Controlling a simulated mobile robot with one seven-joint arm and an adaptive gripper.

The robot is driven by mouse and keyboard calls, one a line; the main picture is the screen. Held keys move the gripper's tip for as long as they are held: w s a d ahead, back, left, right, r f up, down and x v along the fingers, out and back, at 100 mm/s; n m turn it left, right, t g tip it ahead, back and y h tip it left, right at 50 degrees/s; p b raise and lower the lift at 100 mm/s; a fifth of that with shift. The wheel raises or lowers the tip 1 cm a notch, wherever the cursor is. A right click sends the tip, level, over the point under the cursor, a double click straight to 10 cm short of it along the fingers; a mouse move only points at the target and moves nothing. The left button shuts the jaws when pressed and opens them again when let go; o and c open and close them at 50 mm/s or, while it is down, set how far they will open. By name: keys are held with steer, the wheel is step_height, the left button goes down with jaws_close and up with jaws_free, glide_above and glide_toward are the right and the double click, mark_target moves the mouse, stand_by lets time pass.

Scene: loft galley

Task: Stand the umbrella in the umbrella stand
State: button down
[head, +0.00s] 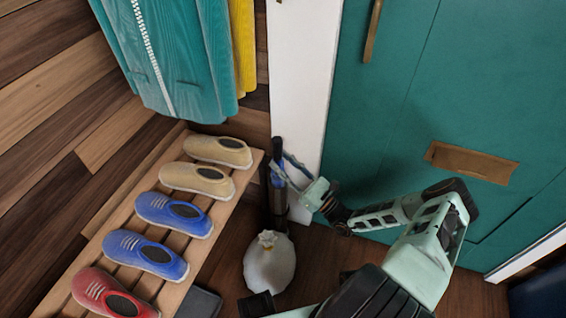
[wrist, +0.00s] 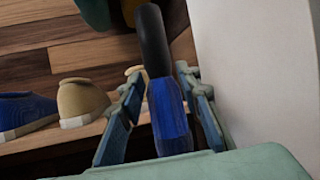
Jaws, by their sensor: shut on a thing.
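In the head view, my gripper (head: 284,168) holds the umbrella (head: 278,157) roughly upright beside the white door frame. A dark, narrow upright shape (head: 265,192) below and around it looks like the umbrella stand. Its opening is not clear, and the umbrella's lower end is hidden, so I cannot tell whether it is inside.
A white tied bag (head: 270,265) sits on the floor just in front. A slatted wooden rack (head: 222,208) with several shoes is on the left. Coats (head: 180,60) hang above it. The teal door (head: 400,110) and white frame (head: 300,80) are close on the right.

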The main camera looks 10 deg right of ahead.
steer(key=b, duration=0.3)
glide_above(286, 190)
steer(key=w, duration=0.1)
steer(key=shift+f, duration=2.25)
steer(key=shift+s+a+f, duration=0.1)
steer(key=shift+a+f, duration=0.05)
steer(key=shift+f, duration=1.2)
steer(key=shift+a+f, duration=0.15)
steer(key=shift+f, duration=1.15)
steer(key=shift+s+a+f, duration=0.1)
steer(key=shift+a+f, duration=0.05)
steer(key=shift+f, duration=1.2)
steer(key=shift+w, duration=0.1)
steer(key=c, duration=1.3)
jaws_free()
steer(key=shift+f, duration=0.1)
steer(key=shift+s+d+f, duration=0.15)
steer(key=shift+s+d, duration=0.15)
steer(key=shift+s, duration=0.1)
steer(key=shift+t+y, duration=0.3)
steer(key=shift+t, duration=0.1)
steer(key=shift+s+d+f, duration=0.3)
steer(key=shift+s+d, duration=0.85)
steer(key=shift+s+d+f, duration=0.25)
steer(key=shift+s+d, duration=0.9)
steer(key=shift+d, duration=0.05)
steer(key=shift+s+d+f, duration=0.3)
steer(key=shift+s+d, duration=0.85)
